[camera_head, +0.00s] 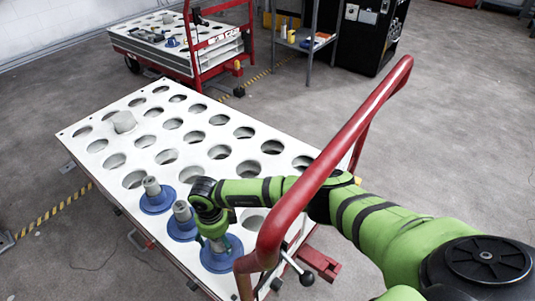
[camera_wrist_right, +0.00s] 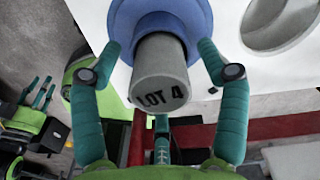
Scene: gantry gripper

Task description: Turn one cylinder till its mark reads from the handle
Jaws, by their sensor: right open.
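Three grey cylinders on blue round flanges stand along the near edge of the white holed trolley top (camera_head: 105,175): a left one (camera_head: 152,188), a middle one (camera_head: 182,213) and a right one (camera_head: 222,250). My right gripper (camera_head: 213,236) points down over the right one and partly hides it. In the right wrist view this cylinder (camera_wrist_right: 158,68) shows "LOT 4" on its end, slightly tilted. The open fingers of my right gripper (camera_wrist_right: 158,50) stand either side, apart from its grey body. Another gripper, apparently my left (camera_wrist_right: 42,95), shows small at the left; its opening is unclear.
The trolley's red handle (camera_head: 330,165) rises at the right, in front of my right arm. A plain grey cylinder (camera_head: 124,122) sits at the trolley's far left. Many holes are empty. A second trolley (camera_head: 180,45) and a shelf (camera_head: 300,40) stand behind.

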